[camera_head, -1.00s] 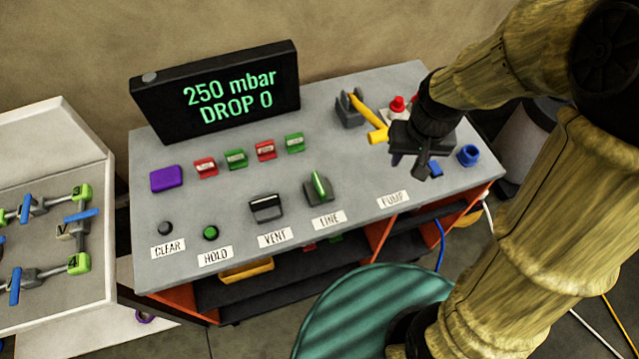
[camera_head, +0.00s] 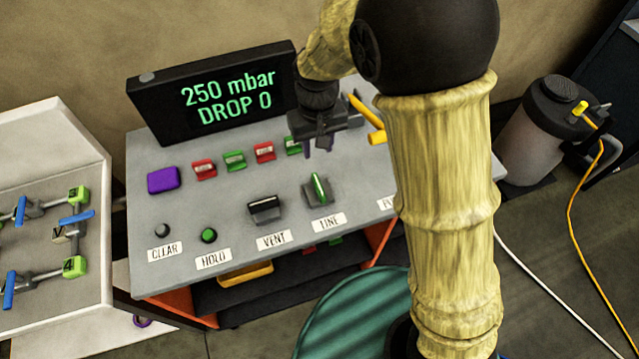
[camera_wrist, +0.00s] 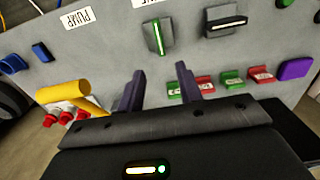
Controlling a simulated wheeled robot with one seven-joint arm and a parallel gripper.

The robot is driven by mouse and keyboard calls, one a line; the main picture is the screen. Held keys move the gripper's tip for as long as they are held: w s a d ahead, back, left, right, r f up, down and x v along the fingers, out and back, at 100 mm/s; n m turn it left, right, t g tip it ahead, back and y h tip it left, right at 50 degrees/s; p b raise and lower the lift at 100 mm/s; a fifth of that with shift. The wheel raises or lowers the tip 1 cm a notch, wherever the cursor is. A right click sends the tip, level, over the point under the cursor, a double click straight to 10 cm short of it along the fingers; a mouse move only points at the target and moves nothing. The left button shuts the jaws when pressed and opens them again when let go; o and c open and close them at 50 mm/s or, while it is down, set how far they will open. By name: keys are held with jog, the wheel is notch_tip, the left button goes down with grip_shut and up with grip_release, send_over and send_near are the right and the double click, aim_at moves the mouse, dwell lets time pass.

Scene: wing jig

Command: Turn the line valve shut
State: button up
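The line valve is a dark block with a green-striped handle (camera_head: 318,187), above the LINE label (camera_head: 327,223). In the wrist view the valve (camera_wrist: 158,37) is ahead of the fingers, and its green stripe runs roughly along the picture's height. My gripper (camera_head: 318,148) is above the panel, behind the valve and apart from it. In the wrist view my gripper (camera_wrist: 164,88) has its two fingers spread with nothing between them. The display (camera_head: 215,95) reads 250 mbar, DROP 0.
The vent valve (camera_head: 265,209) stands just left of the line valve. Red and green tags (camera_head: 234,161) line the panel near my gripper. The yellow pump handle (camera_wrist: 70,94) is close to my gripper. My arm hides the panel's right side in the head view.

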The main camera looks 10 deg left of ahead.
aim_at(319, 185)
notch_tip(319, 185, down, 17)
jog(key=p, duration=0.3)
jog(key=shift+w+d, duration=0.1)
dwell(0.4)
grip_shut()
